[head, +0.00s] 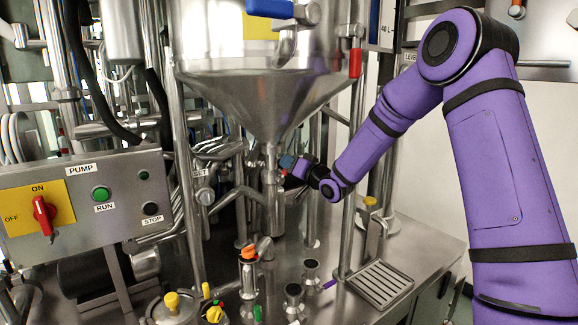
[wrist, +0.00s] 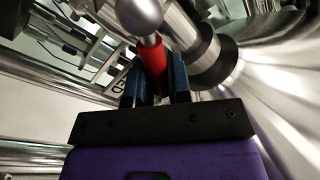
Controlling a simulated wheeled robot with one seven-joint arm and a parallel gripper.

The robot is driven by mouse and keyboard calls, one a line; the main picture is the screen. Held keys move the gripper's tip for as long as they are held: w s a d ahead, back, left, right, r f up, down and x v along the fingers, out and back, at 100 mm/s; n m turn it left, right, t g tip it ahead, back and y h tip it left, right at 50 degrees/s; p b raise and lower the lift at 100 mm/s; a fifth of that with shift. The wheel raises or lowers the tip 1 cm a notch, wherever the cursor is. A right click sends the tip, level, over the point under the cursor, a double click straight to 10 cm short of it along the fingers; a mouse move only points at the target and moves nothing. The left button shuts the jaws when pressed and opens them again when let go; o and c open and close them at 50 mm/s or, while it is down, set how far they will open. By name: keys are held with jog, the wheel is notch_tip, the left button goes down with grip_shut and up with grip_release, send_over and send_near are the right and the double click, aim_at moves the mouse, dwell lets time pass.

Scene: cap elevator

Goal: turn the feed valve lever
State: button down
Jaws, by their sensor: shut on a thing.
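The feed valve lever has a red grip (wrist: 152,57) with a silver ball end (wrist: 140,15), seen in the wrist view. My gripper (wrist: 154,85) is shut on the red grip, one dark blue finger on each side. In the head view my gripper (head: 289,163) is at the valve below the steel hopper cone (head: 262,98). Only a speck of red shows there, and the fingers hide most of the lever. The steel outlet pipe (head: 274,212) runs down below the valve.
A control box (head: 85,200) with a red rotary switch (head: 44,214) stands at the left. Small fittings (head: 293,296) and a slotted drain tray (head: 380,284) are on the steel bench. A red-gripped handle (head: 355,63) hangs beside the hopper at right. Steel posts stand close around the valve.

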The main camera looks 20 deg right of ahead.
jog(key=shift+w+d+f+m+t+h, duration=0.15)
jog(key=shift+d+f+m+t+h, duration=0.5)
jog(key=shift+m, duration=1.6)
jog(key=shift+w+d+f+m+h, duration=0.2)
jog(key=shift+f+m, duration=0.85)
jog(key=shift+m, duration=1.15)
jog(key=shift+w+d+f+m+t+h, duration=0.1)
jog(key=shift+d+f+m+t+h, duration=0.55)
jog(key=shift+m, duration=1.6)
jog(key=shift+a+f+g, duration=0.15)
jog(key=shift+f+g, duration=0.1)
jog(key=shift+g, duration=0.05)
jog(key=c, duration=1.1)
grip_release()
jog(key=v, duration=1.1)
jog(key=shift+w, duration=0.1)
